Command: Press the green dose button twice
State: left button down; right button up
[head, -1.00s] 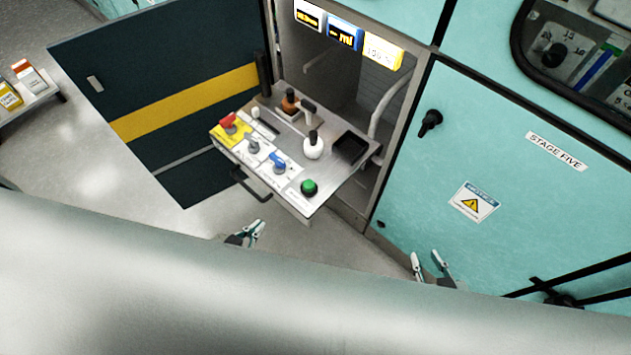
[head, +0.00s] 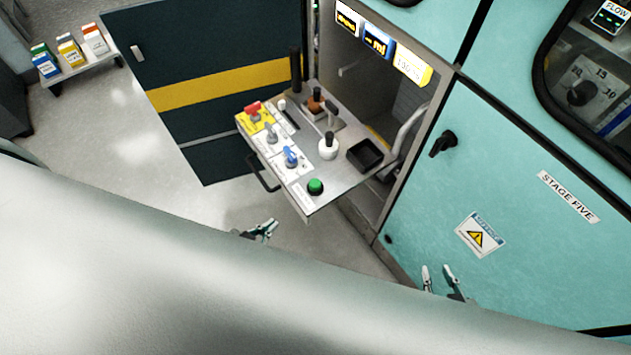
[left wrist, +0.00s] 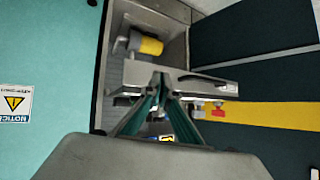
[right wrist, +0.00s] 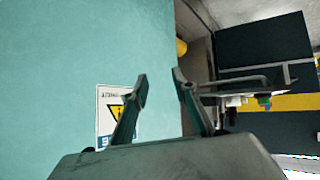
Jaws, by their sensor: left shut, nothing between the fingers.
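The green dose button (head: 316,186) sits at the near right corner of the grey pulled-out control shelf (head: 325,187), and nothing touches it. My left gripper (head: 272,226) is shut and empty, in front of and below the shelf in the head view. In the left wrist view its fingertips (left wrist: 159,76) meet in front of the shelf's edge. My right gripper (head: 436,270) is open and empty, to the right of the shelf before the teal cabinet door. Its spread fingers also show in the right wrist view (right wrist: 160,82). The button cannot be made out clearly in the left wrist view.
The shelf also carries a red knob (head: 252,108), a blue knob (head: 290,156), a white bottle (head: 328,147) and a black tray (head: 366,155). A handle (head: 262,174) juts from its front. The teal door (head: 500,200) stands right. Floor is open to the left.

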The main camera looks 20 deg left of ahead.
jog(key=o, duration=0.3)
pick_arm(q)
jog(key=w+d+r+n+t+h+b, duration=0.1)
jog(key=w+d+r+n+t, duration=0.25)
jog(key=w+r, duration=0.45)
jog(key=w+d+r+n+t+h+b, duration=0.1)
jog(key=w+d+r+n+t, duration=0.2)
jog(key=r, duration=0.9)
jog(key=w+a+r+n+t+y, duration=0.4)
jog(key=a+r+n+t, duration=0.1)
jog(key=r+n, duration=0.35)
jog(key=w+a+r+n+g+y+b, duration=0.2)
jog(key=a+n+g+y+b, duration=0.15)
jog(key=a+n+y, duration=0.65)
jog(key=s+d+f+n+g+h, duration=0.1)
jog(key=d+f+g+h, duration=0.3)
jog(key=d, duration=0.4)
jog(key=s+d+f+n+g+h+b, duration=0.1)
jog(key=d+f+n+g+h, duration=0.3)
jog(key=d+f, duration=0.5)
jog(key=shift+s+n+g+h, duration=0.3)
jog(key=shift+s+g+h, duration=0.35)
jog(key=shift+h, duration=0.55)
pick_arm(e)
jog(key=shift+y, duration=0.4)
jog(key=a+f, duration=0.1)
jog(key=f, duration=0.1)
jog(key=w+a+f, duration=0.1)
jog(key=shift+a+f, duration=0.1)
jog(key=shift+f, duration=0.25)
